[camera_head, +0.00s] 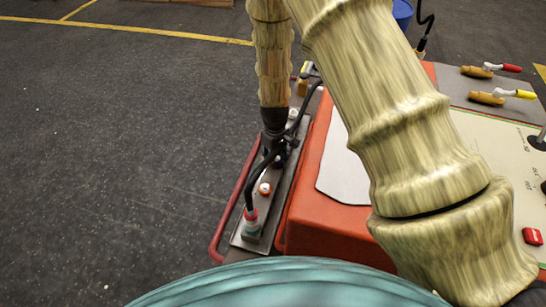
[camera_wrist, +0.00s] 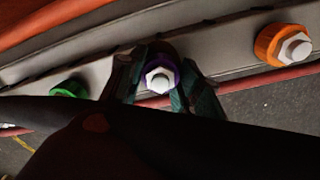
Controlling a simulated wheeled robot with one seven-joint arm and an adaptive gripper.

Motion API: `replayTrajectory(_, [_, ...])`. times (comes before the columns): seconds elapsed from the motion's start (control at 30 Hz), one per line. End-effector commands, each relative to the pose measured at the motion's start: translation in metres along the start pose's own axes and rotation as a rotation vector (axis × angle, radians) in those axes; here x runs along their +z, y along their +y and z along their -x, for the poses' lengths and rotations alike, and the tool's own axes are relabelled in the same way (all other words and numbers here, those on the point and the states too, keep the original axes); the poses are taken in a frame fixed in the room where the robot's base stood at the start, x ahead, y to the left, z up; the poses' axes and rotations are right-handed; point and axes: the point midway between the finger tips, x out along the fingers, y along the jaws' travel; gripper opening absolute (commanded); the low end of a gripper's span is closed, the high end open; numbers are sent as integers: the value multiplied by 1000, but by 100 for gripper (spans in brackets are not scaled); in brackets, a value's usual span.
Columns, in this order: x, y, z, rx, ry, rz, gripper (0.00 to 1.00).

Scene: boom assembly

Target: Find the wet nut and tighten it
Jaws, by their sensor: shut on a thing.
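My gripper (camera_wrist: 158,82) has one finger on each side of a nut with a purple collar (camera_wrist: 176,66) and a pale hex centre, and is shut on it. An orange-collared nut (camera_wrist: 270,42) with a pale hex centre sits to the right in the wrist view. A green-collared nut (camera_wrist: 68,86) sits to the left, partly hidden by a dark shape. In the head view my gripper (camera_head: 280,150) points down onto the metal strip, where its fingers hide the purple nut. The orange nut (camera_head: 264,188) shows nearer to me there. I cannot tell which nut is wet.
The nuts sit on a narrow metal strip (camera_head: 245,240) beside an orange-red machine body (camera_head: 318,222). A black cable runs close by my gripper to a plug (camera_head: 250,216) with a red ring. A red rail (camera_head: 232,196) borders the strip. Open dark floor (camera_head: 120,150) lies left.

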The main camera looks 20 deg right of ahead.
Motion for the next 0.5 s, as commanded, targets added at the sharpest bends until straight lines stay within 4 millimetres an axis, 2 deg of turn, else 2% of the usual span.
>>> replayTrajectory(0.1, [-4, 4, 2, 7, 10, -1, 11])
replayTrajectory(0.13, [-4, 4, 2, 7, 10, -1, 38])
replayTrajectory(0.23, [-4, 3, 2, 6, 9, -1, 56])
replayTrajectory(0.5, [-2, 2, 1, 3, 5, -1, 56])
